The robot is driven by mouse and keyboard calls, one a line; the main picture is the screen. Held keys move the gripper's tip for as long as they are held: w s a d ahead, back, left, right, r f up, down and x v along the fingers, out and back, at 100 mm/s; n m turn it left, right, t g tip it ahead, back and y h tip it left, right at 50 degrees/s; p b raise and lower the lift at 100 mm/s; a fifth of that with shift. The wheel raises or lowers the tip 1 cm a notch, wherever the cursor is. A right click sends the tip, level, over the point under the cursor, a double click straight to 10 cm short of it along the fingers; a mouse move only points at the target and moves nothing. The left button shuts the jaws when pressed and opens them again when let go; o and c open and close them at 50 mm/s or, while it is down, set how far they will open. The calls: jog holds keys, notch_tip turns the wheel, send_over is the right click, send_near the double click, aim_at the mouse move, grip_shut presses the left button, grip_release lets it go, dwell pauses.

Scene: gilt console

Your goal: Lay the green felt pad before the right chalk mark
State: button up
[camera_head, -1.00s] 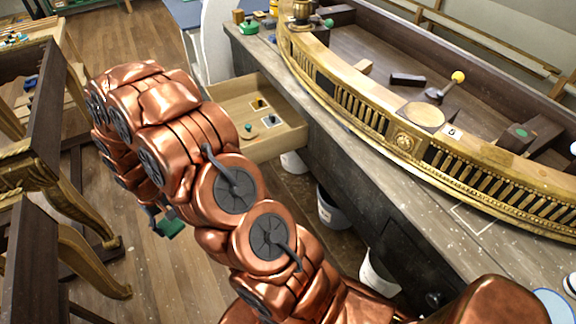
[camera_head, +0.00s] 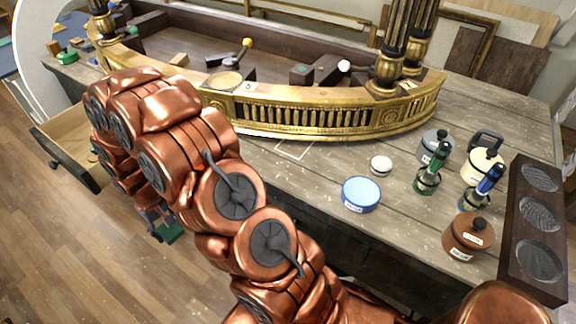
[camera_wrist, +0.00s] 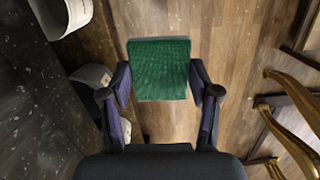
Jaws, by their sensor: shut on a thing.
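My gripper (camera_wrist: 163,97) is shut on the green felt pad (camera_wrist: 161,68), a flat square held between its two fingers above the wooden floor. In the head view the pad (camera_head: 170,232) shows partly beside my copper arm, low at the left and off the bench; my gripper (camera_head: 157,226) is mostly hidden there. A pale chalk outline (camera_head: 293,150) lies on the grey bench top in front of the gilt curved rail. It is well right of my gripper. I see no second chalk mark clearly.
The gilt rail (camera_head: 310,118) curves along the bench. Right of the chalk stand a blue tin (camera_head: 361,195), a small white jar (camera_head: 381,164), a brown pot (camera_head: 468,236) and a dark wooden rack (camera_head: 538,225). An open drawer (camera_head: 70,145) juts out at the left.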

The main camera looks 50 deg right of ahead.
jog(key=s+d+r+m+b, duration=0.2)
jog(key=d+r+m+b, duration=0.1)
jog(key=d+r+m, duration=0.7)
notch_tip(320, 180, up, 11)
jog(key=m+t+y+p, duration=0.1)
jog(key=m+p, duration=0.1)
jog(key=m, duration=0.5)
send_over(280, 162)
jog(key=shift+w+d, duration=0.15)
jog(key=shift+d, duration=0.05)
jog(key=shift+f+p, duration=0.4)
jog(key=shift+f, duration=1.3)
jog(key=shift+f, duration=0.2)
jog(key=o, duration=1)
jog(key=shift+c, duration=0.2)
